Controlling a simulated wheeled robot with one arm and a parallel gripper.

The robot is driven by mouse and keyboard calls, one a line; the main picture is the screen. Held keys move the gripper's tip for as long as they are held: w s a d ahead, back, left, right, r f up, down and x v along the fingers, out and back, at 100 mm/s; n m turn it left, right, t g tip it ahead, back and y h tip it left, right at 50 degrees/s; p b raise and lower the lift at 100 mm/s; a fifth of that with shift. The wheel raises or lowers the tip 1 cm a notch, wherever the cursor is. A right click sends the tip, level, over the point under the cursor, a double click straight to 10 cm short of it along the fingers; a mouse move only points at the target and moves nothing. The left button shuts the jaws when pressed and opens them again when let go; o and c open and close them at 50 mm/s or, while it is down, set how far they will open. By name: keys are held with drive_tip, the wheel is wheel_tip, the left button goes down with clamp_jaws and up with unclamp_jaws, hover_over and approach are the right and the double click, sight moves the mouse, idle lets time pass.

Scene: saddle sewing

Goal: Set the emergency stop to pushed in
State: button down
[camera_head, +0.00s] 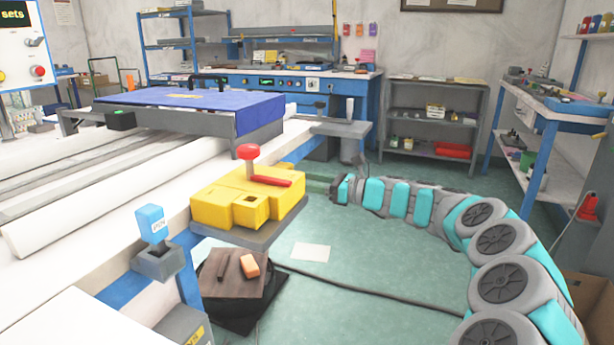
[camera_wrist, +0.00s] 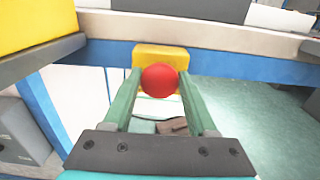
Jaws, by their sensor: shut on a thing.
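A small yellow box (camera_wrist: 160,54) with a round red button (camera_wrist: 159,80) on its front is fixed at a blue beam in the wrist view. I take this button as the emergency stop. My gripper (camera_wrist: 158,80) has its two green fingers on either side of the button, shut on it. Whether the button is pushed in or out cannot be told. In the head view my gripper (camera_head: 308,181) reaches in from the right, and its fingertips and the small box are hidden behind a larger yellow housing (camera_head: 240,196).
The yellow housing carries a red ball-topped lever (camera_head: 248,152) and a red handle (camera_head: 272,181). A blue switch paddle (camera_head: 151,222) stands nearer. A panel at far left has a red knob (camera_head: 38,71). A stool (camera_head: 226,282) stands below the housing. Green floor is open around my arm.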

drive_tip(key=shift+r, duration=0.1)
drive_tip(key=shift+c, duration=1)
unclamp_jaws()
drive_tip(key=shift+a, duration=0.2)
drive_tip(key=shift+d, duration=0.1)
drive_tip(key=v, duration=0.7)
drive_tip(key=shift+d+b, duration=0.3)
